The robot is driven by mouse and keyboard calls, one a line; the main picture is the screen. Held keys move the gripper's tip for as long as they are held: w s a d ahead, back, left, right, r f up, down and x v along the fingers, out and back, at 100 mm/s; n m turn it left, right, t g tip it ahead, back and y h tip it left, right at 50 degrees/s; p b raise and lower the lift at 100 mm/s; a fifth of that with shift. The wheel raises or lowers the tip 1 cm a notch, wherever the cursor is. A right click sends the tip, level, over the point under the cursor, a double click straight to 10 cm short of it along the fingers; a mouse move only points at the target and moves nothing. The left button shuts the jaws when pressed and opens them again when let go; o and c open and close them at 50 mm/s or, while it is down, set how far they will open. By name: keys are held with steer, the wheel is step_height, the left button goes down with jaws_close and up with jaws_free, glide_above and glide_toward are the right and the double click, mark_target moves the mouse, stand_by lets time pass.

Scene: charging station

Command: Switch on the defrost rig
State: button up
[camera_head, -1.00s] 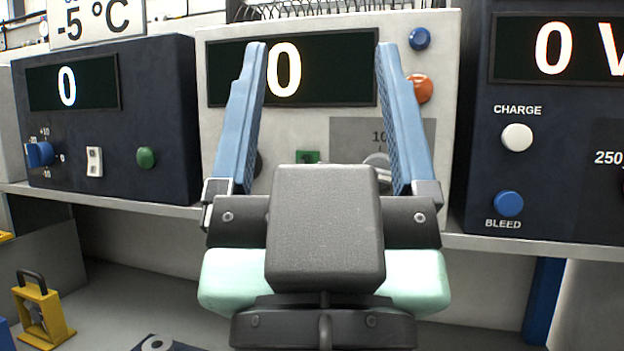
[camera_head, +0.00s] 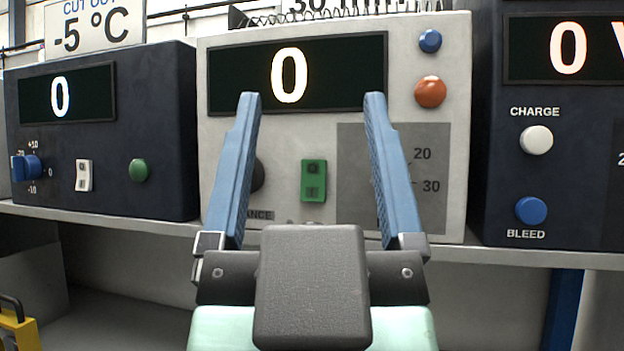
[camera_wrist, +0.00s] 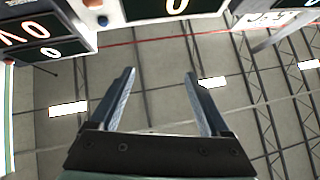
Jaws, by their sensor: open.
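No label reading "defrost rig" is legible. The middle light-grey unit (camera_head: 222,150) has a display (camera_head: 340,72) reading 0, a green rocker switch (camera_head: 314,181), blue and orange-red buttons and a partly hidden dial. The dark unit (camera_head: 110,195) on the left also reads 0. It has a blue knob (camera_head: 27,168), a white rocker switch (camera_head: 84,175) and a green button (camera_head: 139,170). A "cut out -5 °C" sign (camera_head: 95,27) stands above it. My gripper (camera_head: 312,97) is open and empty before the middle unit, the green switch showing between its fingers. Contact is not visible.
A dark unit (camera_head: 490,200) on the right has white CHARGE (camera_head: 537,139) and blue BLEED (camera_head: 531,210) buttons. The units stand on a shelf (camera_head: 130,223). A yellow object (camera_head: 18,330) is at lower left.

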steer(key=shift+w+r+p, duration=0.15)
steer(key=shift+w+p, duration=0.15)
steer(key=shift+p, duration=0.25)
steer(key=c, duration=0.5)
steer(key=w+n+g+p, duration=0.2)
steer(key=w+p, duration=0.1)
steer(key=p, duration=0.2)
steer(key=shift+h, duration=0.4)
steer(key=c, duration=0.7)
steer(key=w+n+g+p, duration=0.1)
steer(key=p, duration=0.2)
steer(key=w+f+n+h+p, duration=0.1)
steer(key=p, duration=0.2)
steer(key=shift+w+f+n+g, duration=0.15)
steer(key=shift+f+n+g, duration=0.15)
steer(key=shift+g, duration=0.1)
jaws_close()
steer(key=s+a+f+n+g+h+p, duration=0.2)
steer(key=n+g+p, duration=0.5)
steer(key=p, duration=1.7)
steer(key=s+a+f+n, duration=0.1)
steer(key=s+a+n, duration=0.1)
steer(key=n, duration=0.1)
steer(key=shift+s+a+f+g+p, duration=0.2)
steer(key=shift+a+g+p, duration=0.1)
steer(key=shift+p, duration=0.1)
